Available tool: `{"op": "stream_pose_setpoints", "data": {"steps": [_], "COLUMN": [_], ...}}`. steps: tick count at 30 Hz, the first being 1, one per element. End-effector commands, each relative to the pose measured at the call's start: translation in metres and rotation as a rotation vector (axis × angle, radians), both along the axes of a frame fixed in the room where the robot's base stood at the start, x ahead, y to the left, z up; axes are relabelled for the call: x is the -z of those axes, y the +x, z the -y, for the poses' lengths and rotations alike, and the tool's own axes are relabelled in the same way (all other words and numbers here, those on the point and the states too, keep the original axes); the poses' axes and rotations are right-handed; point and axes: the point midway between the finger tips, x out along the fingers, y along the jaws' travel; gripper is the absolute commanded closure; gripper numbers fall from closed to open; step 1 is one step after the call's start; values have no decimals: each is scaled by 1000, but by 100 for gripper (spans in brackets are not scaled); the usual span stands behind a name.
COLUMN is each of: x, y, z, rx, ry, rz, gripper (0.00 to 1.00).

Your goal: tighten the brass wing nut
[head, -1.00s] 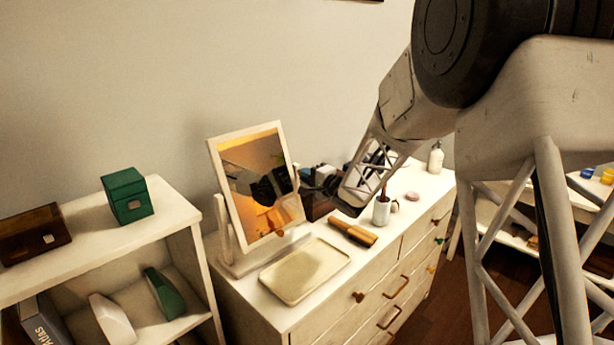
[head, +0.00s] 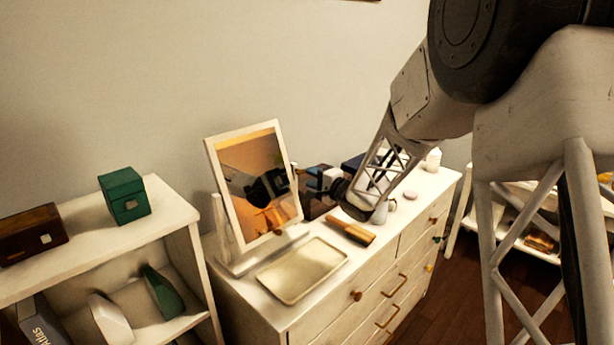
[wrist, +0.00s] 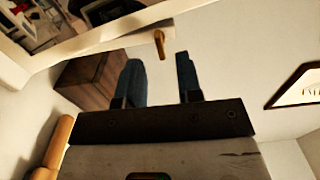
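The brass wing nut (wrist: 160,42) shows in the wrist view as a small upright tab at the side edge of the white mirror frame (wrist: 95,42). My gripper (wrist: 158,66) is open, with its two dark blue fingers apart. The nut appears in the gap between the fingertips or just beyond them; I see no finger touching it. In the head view the tilting mirror (head: 256,180) stands on the dresser, and my gripper (head: 314,182) is at its right side. The nut is too small to make out clearly there.
A cream tray (head: 302,270) lies before the mirror. A wooden brush (head: 350,229) and a brown box (head: 318,208) are close under my gripper. A pink soap (head: 411,195) and a white bottle (head: 433,159) stand farther right. A shelf with a green box (head: 124,196) is at left.

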Motion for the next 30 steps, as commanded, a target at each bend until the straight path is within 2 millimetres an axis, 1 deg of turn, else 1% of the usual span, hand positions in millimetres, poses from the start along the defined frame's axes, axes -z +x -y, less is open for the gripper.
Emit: {"op": "stream_pose_setpoints", "data": {"steps": [6, 12, 25, 30], "x": [0, 0, -1, -6], "y": [-20, -29, -31, -33], "z": [20, 29, 30, 35], "rx": [2, 0, 2, 35], "ry": [1, 0, -2, -41], "rz": [0, 0, 1, 14], "gripper": [67, 67, 67, 67]}}
